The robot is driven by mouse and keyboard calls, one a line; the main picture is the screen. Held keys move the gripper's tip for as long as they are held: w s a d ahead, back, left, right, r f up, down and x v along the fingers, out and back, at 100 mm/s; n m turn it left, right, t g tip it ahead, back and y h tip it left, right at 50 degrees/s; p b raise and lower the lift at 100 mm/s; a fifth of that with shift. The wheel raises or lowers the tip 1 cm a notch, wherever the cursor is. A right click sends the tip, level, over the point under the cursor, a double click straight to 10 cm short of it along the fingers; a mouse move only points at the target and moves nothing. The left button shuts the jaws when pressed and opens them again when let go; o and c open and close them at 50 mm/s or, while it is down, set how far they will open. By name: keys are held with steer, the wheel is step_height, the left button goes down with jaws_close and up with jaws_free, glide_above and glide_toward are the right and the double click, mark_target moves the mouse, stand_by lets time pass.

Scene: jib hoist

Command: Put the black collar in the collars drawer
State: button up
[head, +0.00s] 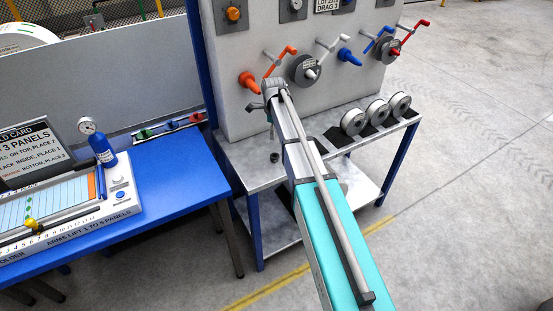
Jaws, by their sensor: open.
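A small black ring-like piece, which looks like the black collar (246,155), lies on the grey bench top (232,172) near its left end. I cannot make out a collars drawer in this view.
A grey panel (235,75) with coloured cranks and knobs rises behind the bench. Several silver spools (354,121) stand on dark holders at the right. A blue table (165,185) with a gauge bottle (102,150) and a panel holder stands left. Floor right is clear.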

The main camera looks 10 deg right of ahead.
steer(key=b, duration=0.7)
glide_above(274, 155)
steer(key=shift+f, duration=3.9)
steer(key=shift+f, duration=0.1)
steer(key=shift+s+f+b, duration=0.1)
steer(key=shift+f+b, duration=2.4)
steer(key=shift+b, duration=0.25)
jaws_close()
steer(key=shift+r, duration=0.1)
